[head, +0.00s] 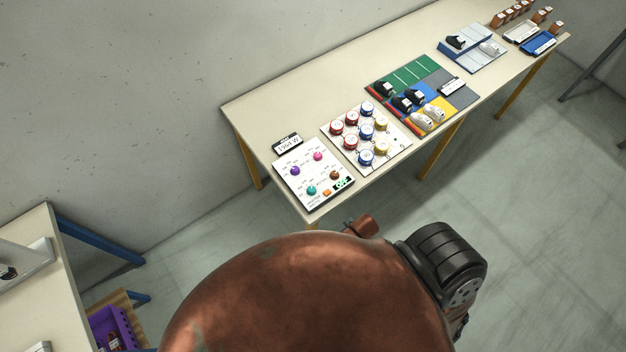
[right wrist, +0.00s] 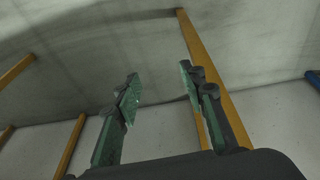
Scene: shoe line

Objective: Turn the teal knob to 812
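The teal knob (head: 311,190) sits at the lower left of a white control panel (head: 322,203) near the left end of the long table. A small display (head: 288,144) behind the panel seems to read 1964 W; its digits are tiny. A green-lit OFF label (head: 342,183) shows at the panel's lower right. My right gripper (right wrist: 160,98) is open and empty in the right wrist view, its two greenish fingers well apart, away from the panel. My left gripper is not in view. A large copper-coloured part of my own body fills the bottom of the head view.
The panel also has a purple knob (head: 295,171), a pink knob (head: 318,156) and a brown knob (head: 334,175). A board of red, blue and yellow round pieces (head: 351,118) stands to its right. Shoes on coloured mats (head: 413,66) lie farther along. A purple crate (head: 112,322) is at lower left.

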